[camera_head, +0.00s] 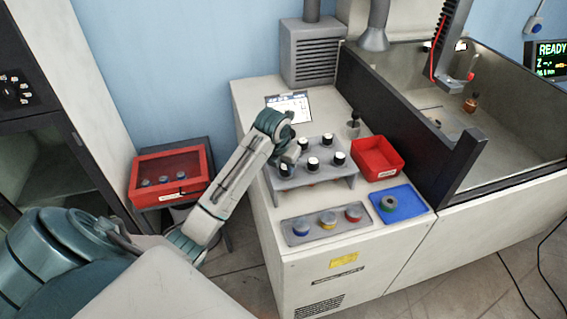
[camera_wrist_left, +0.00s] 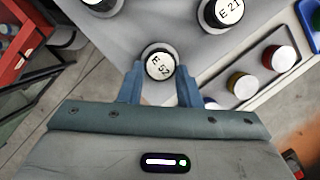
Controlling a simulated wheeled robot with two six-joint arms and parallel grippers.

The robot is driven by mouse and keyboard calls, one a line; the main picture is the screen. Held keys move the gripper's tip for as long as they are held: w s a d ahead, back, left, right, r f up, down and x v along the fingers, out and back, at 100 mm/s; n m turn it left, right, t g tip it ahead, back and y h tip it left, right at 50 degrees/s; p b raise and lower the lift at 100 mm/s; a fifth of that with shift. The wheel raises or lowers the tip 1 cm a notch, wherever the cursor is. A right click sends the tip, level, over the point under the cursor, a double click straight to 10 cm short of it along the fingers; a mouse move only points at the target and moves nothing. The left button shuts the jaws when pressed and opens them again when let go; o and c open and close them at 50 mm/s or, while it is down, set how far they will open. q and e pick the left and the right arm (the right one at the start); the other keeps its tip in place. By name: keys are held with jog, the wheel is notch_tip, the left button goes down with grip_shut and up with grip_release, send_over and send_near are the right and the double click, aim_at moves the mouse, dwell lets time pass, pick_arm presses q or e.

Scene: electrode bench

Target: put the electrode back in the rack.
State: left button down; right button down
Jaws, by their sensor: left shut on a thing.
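The grey rack (camera_head: 345,184) stands on the white bench top, with several dark, white-topped electrodes (camera_head: 312,163) in it. My left gripper (camera_head: 285,158) is at the rack's left front corner. In the left wrist view its two blue fingers (camera_wrist_left: 160,88) are shut on an upright electrode marked E 52 (camera_wrist_left: 159,65). That electrode is by the rack's edge; its lower end is hidden, so I cannot tell whether it sits in a hole. An electrode marked E 21 (camera_wrist_left: 228,12) stands to the upper right in the wrist view. My right gripper is not in view.
A grey tray (camera_head: 316,239) with blue, yellow and red capped items lies in front of the rack. A blue tray (camera_head: 412,214) holds a ring-shaped item. A red bin (camera_head: 392,165) stands right of the rack, before the dark tank wall. A red case (camera_head: 143,186) stands left.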

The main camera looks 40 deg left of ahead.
pick_arm(q)
jog(key=shift+c, duration=2)
grip_release()
jog(key=shift+r, duration=0.1)
jog(key=shift+r+p, duration=0.5)
jog(key=shift+r, duration=2.45)
jog(key=shift+f, duration=0.1)
